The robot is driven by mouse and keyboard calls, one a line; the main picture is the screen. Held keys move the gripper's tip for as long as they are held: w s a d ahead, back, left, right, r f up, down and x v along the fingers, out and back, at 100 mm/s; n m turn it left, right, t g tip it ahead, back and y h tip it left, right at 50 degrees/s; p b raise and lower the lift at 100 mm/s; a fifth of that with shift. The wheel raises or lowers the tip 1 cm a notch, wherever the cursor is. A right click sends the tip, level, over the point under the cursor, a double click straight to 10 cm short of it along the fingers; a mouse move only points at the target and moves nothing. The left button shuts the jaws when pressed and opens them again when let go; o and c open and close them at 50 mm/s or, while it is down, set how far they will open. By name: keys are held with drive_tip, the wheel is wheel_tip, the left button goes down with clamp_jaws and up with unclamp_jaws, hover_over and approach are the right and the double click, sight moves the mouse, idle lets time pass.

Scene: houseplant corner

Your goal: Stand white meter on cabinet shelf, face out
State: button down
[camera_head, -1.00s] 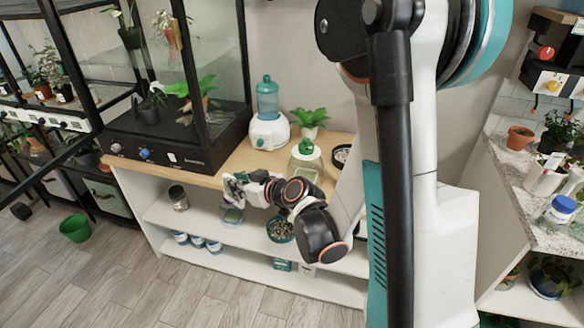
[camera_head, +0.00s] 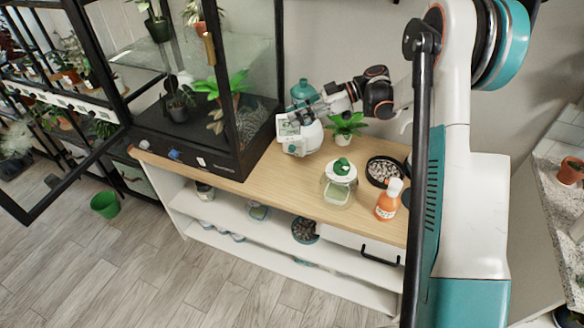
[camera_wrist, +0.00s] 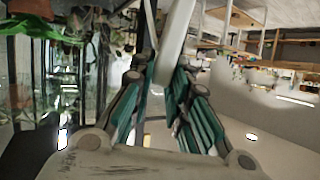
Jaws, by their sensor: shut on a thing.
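The white meter (camera_head: 288,133) is in my gripper (camera_head: 303,118), held up over the wooden cabinet top in the head view. A face with a grey display shows toward the head camera, and the meter looks slightly tilted. In the wrist view, a white body (camera_wrist: 175,45) is between the teal-padded fingers of my gripper (camera_wrist: 168,85), seen edge-on. I cannot tell from the head view whether the meter touches the top. The white cabinet shelf (camera_head: 280,224) is below the wooden top, lower in the view than my gripper.
A dark jar (camera_head: 204,191), a small glass container (camera_head: 258,212) and a pebble bowl (camera_head: 305,230) stand on the shelf, with bare gaps between. The glass terrarium (camera_head: 240,165) stands left.

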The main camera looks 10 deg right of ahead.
wheel_tip(320, 180, down, 19)
drive_tip(key=b, duration=0.4)
drive_tip(key=shift+b, duration=0.4)
drive_tip(key=shift+f+b, duration=0.3)
drive_tip(key=shift+b, duration=0.15)
drive_tip(key=shift+f, duration=0.25)
drive_tip(key=c, duration=1.5)
unclamp_jaws()
drive_tip(key=shift+r, duration=0.1)
